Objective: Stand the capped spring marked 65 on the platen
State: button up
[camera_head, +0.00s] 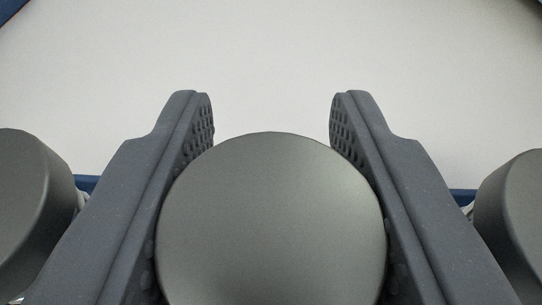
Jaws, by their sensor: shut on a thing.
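My gripper (272,112) reaches forward with its two dark grey, pimpled fingers on either side of a round, plain grey cap (272,220). The fingers are shut on this capped spring, touching the cap at its left and right sides. I see only the cap's smooth top; its spring coils and any marking are hidden, so I cannot tell whether it is the 65. The platen cannot be made out in this view.
Another grey capped piece (30,215) stands close outside my left finger, and one more (515,225) outside my right finger. A bare pale surface (270,50) lies ahead, with blue edging (10,10) at the upper corners.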

jog(key=shift+s+f, duration=0.1)
jog(key=shift+f, duration=0.2)
jog(key=shift+s+f, duration=0.15)
jog(key=shift+f, duration=0.25)
jog(key=o, duration=0.8)
jog(key=shift+f, duration=0.1)
jog(key=shift+s+f, duration=0.1)
jog(key=shift+f, duration=0.2)
jog(key=shift+s+r, duration=0.1)
jog(key=shift+r, duration=0.3)
jog(key=p+v, duration=0.1)
jog(key=v, duration=0.2)
jog(key=r+v, duration=0.1)
jog(key=v, duration=0.3)
jog(key=p+v, duration=0.1)
jog(key=v, duration=0.2)
jog(key=shift+r+p, duration=0.3)
jog(key=shift+r, duration=0.15)
jog(key=shift+s+r, duration=0.1)
jog(key=shift+s, duration=0.4)
jog(key=shift+r, duration=0.1)
